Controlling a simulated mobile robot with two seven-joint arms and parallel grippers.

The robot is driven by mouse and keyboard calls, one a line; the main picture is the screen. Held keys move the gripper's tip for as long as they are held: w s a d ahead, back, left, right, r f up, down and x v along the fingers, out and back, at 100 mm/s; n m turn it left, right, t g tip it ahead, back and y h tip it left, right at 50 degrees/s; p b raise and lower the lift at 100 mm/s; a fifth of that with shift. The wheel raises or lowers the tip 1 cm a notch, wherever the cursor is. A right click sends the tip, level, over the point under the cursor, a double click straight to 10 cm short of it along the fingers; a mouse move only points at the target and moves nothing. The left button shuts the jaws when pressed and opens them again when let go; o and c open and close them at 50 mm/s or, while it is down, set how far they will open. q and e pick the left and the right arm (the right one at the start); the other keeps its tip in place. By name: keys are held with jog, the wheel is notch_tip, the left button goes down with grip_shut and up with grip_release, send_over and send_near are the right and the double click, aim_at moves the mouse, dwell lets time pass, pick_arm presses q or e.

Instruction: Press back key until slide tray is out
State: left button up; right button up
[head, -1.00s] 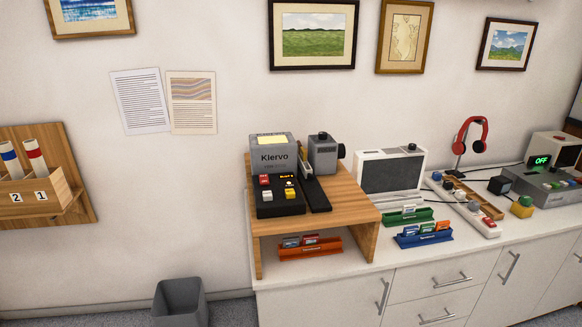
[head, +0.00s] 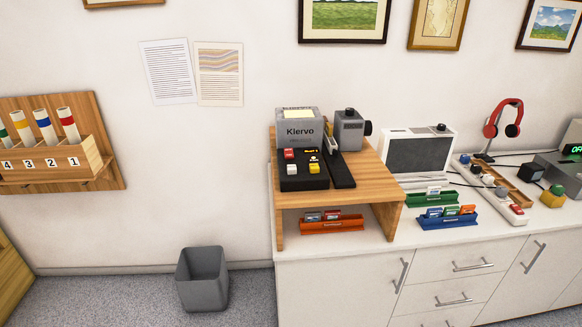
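The Kiervo device (head: 299,128) stands on a wooden riser (head: 375,183) on the white counter. Its black key panel (head: 303,183) carries a red key (head: 289,154), a white key (head: 292,169), a yellow key (head: 314,169) and a small lit display (head: 311,152). The key labels are too small to read, so I cannot tell which is the back key. A grey projector-like unit (head: 349,129) stands beside it, with a narrow black piece (head: 339,170) in front. I cannot tell whether that piece is the slide tray. Neither gripper is in view.
Orange (head: 332,226), green (head: 432,200) and blue (head: 447,221) card holders, a grey screen unit (head: 418,154) and red headphones (head: 491,130) are on the counter. A grey bin (head: 202,278) stands on the floor left of the cabinet. Open floor lies around it.

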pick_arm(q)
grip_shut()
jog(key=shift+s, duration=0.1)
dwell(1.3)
